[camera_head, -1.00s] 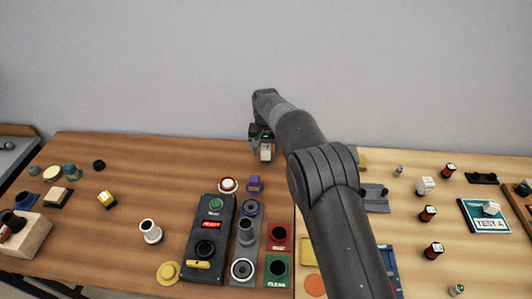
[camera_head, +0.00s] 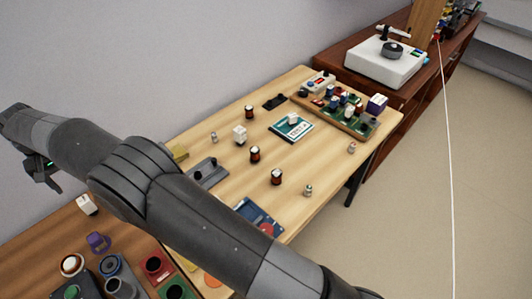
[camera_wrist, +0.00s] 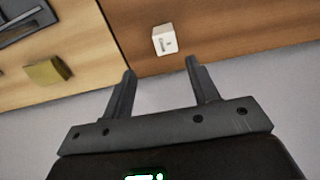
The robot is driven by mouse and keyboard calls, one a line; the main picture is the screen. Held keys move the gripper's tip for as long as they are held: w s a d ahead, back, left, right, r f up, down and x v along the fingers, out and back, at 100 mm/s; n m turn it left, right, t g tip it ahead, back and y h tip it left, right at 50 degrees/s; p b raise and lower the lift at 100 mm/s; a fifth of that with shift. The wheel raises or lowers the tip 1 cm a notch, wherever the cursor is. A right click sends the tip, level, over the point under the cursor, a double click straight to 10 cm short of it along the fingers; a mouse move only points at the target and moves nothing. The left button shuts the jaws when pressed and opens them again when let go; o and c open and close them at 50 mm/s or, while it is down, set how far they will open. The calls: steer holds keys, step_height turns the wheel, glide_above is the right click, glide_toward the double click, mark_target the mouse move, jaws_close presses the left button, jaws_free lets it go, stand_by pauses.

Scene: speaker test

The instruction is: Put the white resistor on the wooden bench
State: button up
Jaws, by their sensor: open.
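A small white block with a dark mark on its face, seemingly the white resistor (camera_head: 86,204), stands on the brown wooden bench (camera_head: 40,236) near its back edge. In the wrist view the white resistor (camera_wrist: 165,41) lies on the bench just beyond the fingertips, apart from them. My gripper (camera_wrist: 160,67) is open and empty, with both fingers spread. In the head view my gripper (camera_head: 45,172) is at the far left, behind and above the block, partly cut off by my arm.
A purple block (camera_head: 98,241), a red-and-white button and dark fixtures stand in front on the bench. The lighter table (camera_head: 215,140) adjoins it, holding another white block (camera_head: 239,135), a test card (camera_head: 280,130), several dark cylinders and a tray of parts. A white device (camera_head: 375,66) stands farther right.

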steer(key=w+d+r+m+t, duration=0.1)
steer(key=w+d+r, duration=0.4)
steer(key=d, duration=0.5)
steer(key=w+d+r+m+y, duration=0.1)
steer(key=w+d+r, duration=0.2)
steer(key=d+r, duration=0.6)
steer(key=w+d+r+m+t, duration=0.15)
steer(key=w+d+r, duration=0.35)
steer(key=d, duration=0.6)
steer(key=s+d+r+m+t, duration=0.1)
steer(key=s+d, duration=0.2)
steer(key=d, duration=0.6)
steer(key=s+d+r+m, duration=0.1)
steer(key=s+d+r, duration=0.15)
steer(key=d, duration=0.65)
steer(key=s+d+r+m+t, duration=0.1)
steer(key=s+d, duration=0.3)
steer(key=d, duration=0.5)
steer(key=s+d+f+m, duration=0.1)
steer(key=s+d+f, duration=0.2)
steer(key=s+d, duration=0.3)
steer(key=s+d+f+m+t+h, duration=0.1)
steer(key=s+d+f, duration=0.3)
steer(key=s, duration=0.4)
steer(key=shift+d, duration=0.85)
steer(key=shift+o, duration=0.4)
steer(key=shift+m, duration=0.25)
